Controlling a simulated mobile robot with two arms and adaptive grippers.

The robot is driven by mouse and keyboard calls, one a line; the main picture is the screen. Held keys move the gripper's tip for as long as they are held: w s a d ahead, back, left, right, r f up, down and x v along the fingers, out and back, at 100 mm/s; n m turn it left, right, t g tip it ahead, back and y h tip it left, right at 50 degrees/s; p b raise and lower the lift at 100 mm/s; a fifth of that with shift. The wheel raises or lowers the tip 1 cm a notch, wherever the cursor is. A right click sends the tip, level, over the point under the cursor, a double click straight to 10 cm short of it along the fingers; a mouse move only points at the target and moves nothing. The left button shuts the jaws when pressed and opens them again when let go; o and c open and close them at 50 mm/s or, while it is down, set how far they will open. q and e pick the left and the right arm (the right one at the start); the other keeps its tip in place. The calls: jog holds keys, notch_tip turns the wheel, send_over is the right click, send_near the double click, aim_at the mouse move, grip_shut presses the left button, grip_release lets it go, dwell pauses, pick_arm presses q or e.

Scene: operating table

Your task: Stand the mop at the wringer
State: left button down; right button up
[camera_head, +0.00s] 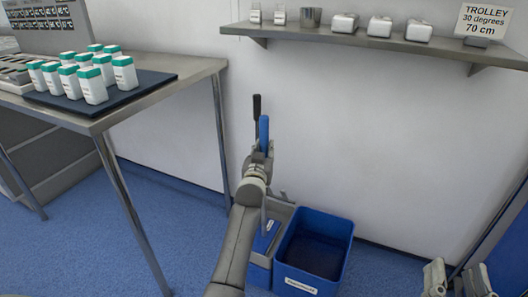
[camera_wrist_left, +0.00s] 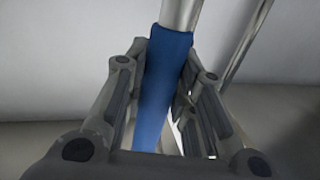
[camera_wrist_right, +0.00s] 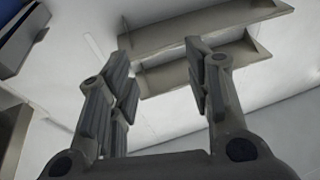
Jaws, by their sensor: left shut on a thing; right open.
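The mop's blue grip (camera_head: 264,130) stands nearly upright in the head view, in front of the wall. My left gripper (camera_head: 262,158) is shut around the mop. The blue grip (camera_wrist_left: 165,85) runs between its fingers in the left wrist view, with the metal pole beyond it. A grey pole drops below the gripper towards the wringer unit (camera_head: 262,258), beside the blue bucket (camera_head: 313,245). My arm hides part of this, and I cannot make out the mop head. A black-topped handle (camera_head: 257,107) stands just behind the grip. My right gripper (camera_wrist_right: 160,80) is open and empty.
A steel table (camera_head: 185,76) at left holds a dark tray (camera_head: 150,80) of white bottles with green caps. A wall shelf (camera_head: 360,38) carries small containers and a trolley sign (camera_head: 487,22). Blue floor (camera_head: 185,215) is free between table and bucket.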

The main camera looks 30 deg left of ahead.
pick_arm(q)
jog(key=c, duration=1.6)
grip_release()
jog(key=shift+f, duration=0.15)
jog(key=shift+c, duration=0.2)
jog(key=o, duration=0.4)
jog(key=shift+o, duration=0.2)
